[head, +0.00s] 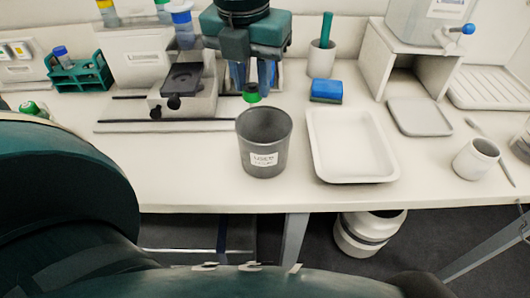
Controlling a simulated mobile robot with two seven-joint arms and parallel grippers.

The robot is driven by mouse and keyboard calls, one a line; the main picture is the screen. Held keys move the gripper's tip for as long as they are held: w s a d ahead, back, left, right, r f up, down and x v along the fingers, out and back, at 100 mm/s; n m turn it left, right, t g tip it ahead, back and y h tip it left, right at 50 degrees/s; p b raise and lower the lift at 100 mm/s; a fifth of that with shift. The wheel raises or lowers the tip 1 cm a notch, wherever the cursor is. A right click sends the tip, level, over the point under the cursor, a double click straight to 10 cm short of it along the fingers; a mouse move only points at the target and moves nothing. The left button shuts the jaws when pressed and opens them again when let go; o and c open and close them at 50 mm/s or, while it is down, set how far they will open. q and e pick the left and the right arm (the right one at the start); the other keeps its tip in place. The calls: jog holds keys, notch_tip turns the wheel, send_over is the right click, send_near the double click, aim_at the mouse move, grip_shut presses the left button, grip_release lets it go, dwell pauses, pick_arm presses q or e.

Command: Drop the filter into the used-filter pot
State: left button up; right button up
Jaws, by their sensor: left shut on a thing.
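The used-filter pot (250,142) is a dark grey open cup with a white label, standing upright near the front edge of the bench. My left gripper (252,82) points down behind and above the pot in the picture, its blue-padded fingers close together. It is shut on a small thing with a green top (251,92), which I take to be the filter. This shows between the fingertips, just beyond the pot's far rim and outside its mouth in the picture. The filter's exact shape is too small to tell. My right gripper is not in view.
A white tray (322,172) stands close to the right of the pot. A blue-green sponge (326,91) and a holder with a green handle (321,60) are behind. A microscope-like stand (190,103) is at left. A white cup (475,160) stands at right.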

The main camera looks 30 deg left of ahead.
pick_arm(q)
jog(key=o, duration=1)
jog(key=shift+f, duration=0.2)
notch_tip(320, 180, up, 13)
jog(key=s, duration=0.1)
jog(key=shift+s, duration=0.3)
jog(key=shift+d, duration=0.15)
